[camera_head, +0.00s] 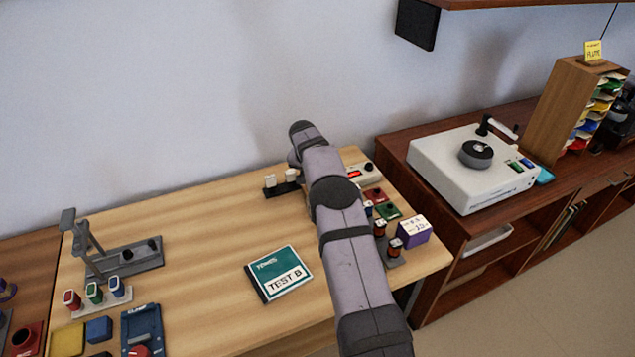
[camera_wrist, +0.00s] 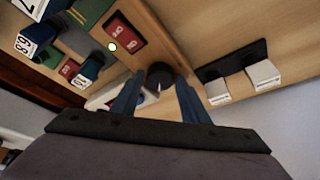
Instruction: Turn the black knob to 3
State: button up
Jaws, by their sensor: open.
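In the wrist view a round black knob (camera_wrist: 160,75) with a short pale mark on it lies between the two blue-grey fingers of my gripper (camera_wrist: 153,82). The fingers are apart, with a gap on both sides of the knob. I cannot tell their height over it. Numbers around the knob cannot be read. In the head view my arm hides the gripper. A white box (camera_head: 354,176) with a red display and a black knob (camera_head: 368,167) shows beside the arm; I cannot tell whether this is the same knob.
A black stand (camera_head: 283,188) with two white blocks is left of my arm. Red and green panels (camera_head: 374,194), terminals and a purple box (camera_head: 413,230) are right of it. A TEST B case (camera_head: 279,272) lies in front. A turntable (camera_head: 472,167) stands on the right cabinet.

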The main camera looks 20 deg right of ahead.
jog(key=b+v, duration=0.1)
jog(key=v, duration=0.6)
jog(key=shift+b, duration=0.4)
jog(key=shift+s+a, duration=0.1)
jog(key=s+a+r+n+g+y+p, duration=0.1)
jog(key=s+a+r+n, duration=0.15)
jog(key=s+a, duration=0.45)
jog(key=s+a+r+n+g+y+p, duration=0.1)
jog(key=s+a+r+n+p, duration=0.2)
jog(key=s, duration=0.8)
jog(key=s+a+f+n, duration=0.1)
jog(key=s+a, duration=0.2)
jog(key=s, duration=0.8)
jog(key=s+a+f+n+g+y, duration=0.1)
jog(key=s+a+f+n, duration=0.1)
jog(key=s, duration=0.9)
jog(key=shift+a+f+p, duration=0.35)
jog(key=shift+a+p, duration=0.05)
jog(key=shift+a, duration=0.25)
jog(key=shift+s+n, duration=0.1)
jog(key=shift+n, duration=0.15)
